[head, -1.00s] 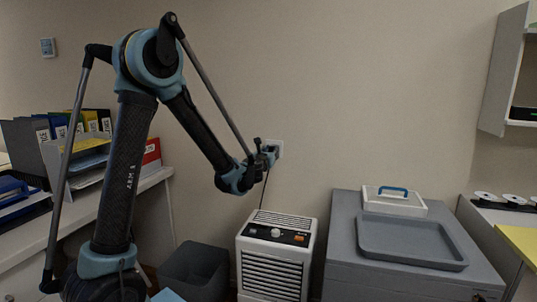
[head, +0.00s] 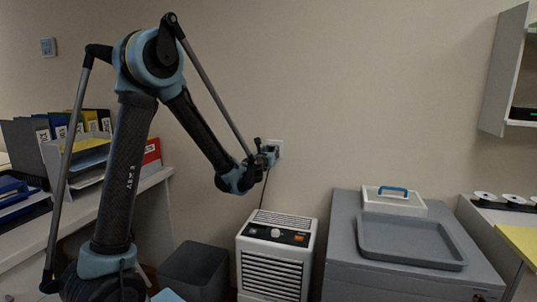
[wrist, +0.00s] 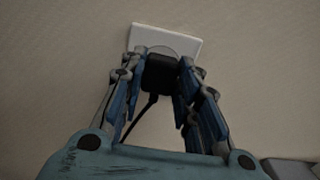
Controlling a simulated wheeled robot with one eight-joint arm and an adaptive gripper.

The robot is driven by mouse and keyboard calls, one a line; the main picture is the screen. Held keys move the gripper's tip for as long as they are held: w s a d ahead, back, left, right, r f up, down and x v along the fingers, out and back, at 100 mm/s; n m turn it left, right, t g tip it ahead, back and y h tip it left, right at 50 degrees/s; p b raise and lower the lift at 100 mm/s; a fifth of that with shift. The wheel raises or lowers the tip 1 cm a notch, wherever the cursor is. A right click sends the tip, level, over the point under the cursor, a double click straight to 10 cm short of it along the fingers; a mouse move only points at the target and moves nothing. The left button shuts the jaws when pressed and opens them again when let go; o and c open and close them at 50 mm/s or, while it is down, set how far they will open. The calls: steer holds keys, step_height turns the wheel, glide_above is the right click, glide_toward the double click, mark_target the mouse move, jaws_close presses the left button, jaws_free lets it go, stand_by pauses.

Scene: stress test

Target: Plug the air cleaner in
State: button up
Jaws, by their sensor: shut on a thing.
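The air cleaner (head: 274,256), a white box with a dark louvred front and an orange control on top, stands on the floor below the wall socket. Its black cord (head: 263,190) rises from behind it to the plug. The black plug (wrist: 160,73) is between the fingers of my gripper (wrist: 161,80), which is shut on it. The white wall socket (wrist: 189,43) is right behind the plug, and it also shows in the head view (head: 278,147). The plug is up against the socket face; its prongs are hidden, so I cannot tell how deep it sits.
A grey cabinet (head: 345,262) with a grey tray (head: 411,242) and a white, blue-handled box (head: 395,203) stands right of the air cleaner. A dark bin (head: 193,272) is on its left. A desk (head: 95,210) with binders is further left. The wall around the socket is clear.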

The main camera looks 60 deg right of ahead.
steer(key=shift+w+d, duration=0.15)
steer(key=shift+d, duration=0.3)
steer(key=o, duration=1.1)
steer(key=shift+a, duration=0.1)
steer(key=v, duration=1.1)
steer(key=shift+a, duration=0.35)
